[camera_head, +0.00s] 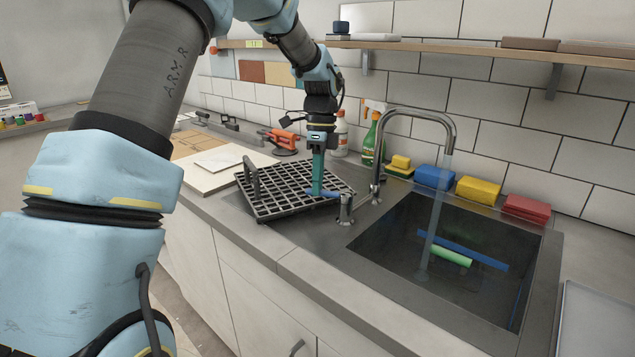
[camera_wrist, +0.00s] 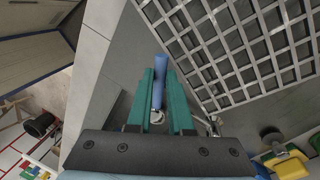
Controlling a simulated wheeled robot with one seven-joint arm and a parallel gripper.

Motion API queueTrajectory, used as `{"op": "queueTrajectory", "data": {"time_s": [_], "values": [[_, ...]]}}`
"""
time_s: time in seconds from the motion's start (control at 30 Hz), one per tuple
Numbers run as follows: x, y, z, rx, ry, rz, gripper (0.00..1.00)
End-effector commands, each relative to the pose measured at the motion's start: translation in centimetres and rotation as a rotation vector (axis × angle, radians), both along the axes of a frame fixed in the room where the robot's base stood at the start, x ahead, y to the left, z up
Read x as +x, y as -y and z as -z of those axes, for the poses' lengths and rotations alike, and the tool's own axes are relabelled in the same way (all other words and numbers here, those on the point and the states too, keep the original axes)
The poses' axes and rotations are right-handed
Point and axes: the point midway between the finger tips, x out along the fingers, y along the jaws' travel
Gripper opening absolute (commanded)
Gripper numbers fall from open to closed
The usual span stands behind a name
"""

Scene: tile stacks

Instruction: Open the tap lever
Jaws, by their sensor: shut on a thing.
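The tap (camera_head: 378,150) is a tall curved metal spout at the sink's left rim. A translucent stream (camera_head: 434,225) runs from its mouth down into the sink. Its lever (camera_head: 329,193) is a blue bar on a short metal post (camera_head: 345,209) left of the spout. My gripper (camera_head: 317,188) points down with teal fingers shut on the lever. In the wrist view, the blue lever (camera_wrist: 158,92) lies between the two fingers of my gripper (camera_wrist: 160,76). The fingers hide part of the lever in the head view.
A dark grid rack (camera_head: 275,205) lies beside and below my gripper. The sink (camera_head: 385,262) holds a blue bar and a green cylinder. Coloured sponges (camera_head: 434,177) line its back edge. A shelf (camera_head: 480,46) runs above.

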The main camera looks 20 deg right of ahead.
Motion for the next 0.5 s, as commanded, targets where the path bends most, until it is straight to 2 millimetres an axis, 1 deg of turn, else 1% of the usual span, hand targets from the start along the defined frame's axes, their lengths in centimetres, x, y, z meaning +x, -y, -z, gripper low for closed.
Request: {"op": "queueTrajectory", "data": {"time_s": [0.03,0.27,0.5], "values": [[-0.03,0.1,-0.04,-0.001,0.0,0.0,0.22],[-0.02,0.04,-0.02,-0.001,0.0,0.0,0.48],[-0.01,0.03,-0.03,0.0,0.0,-0.001,0.49]]}}
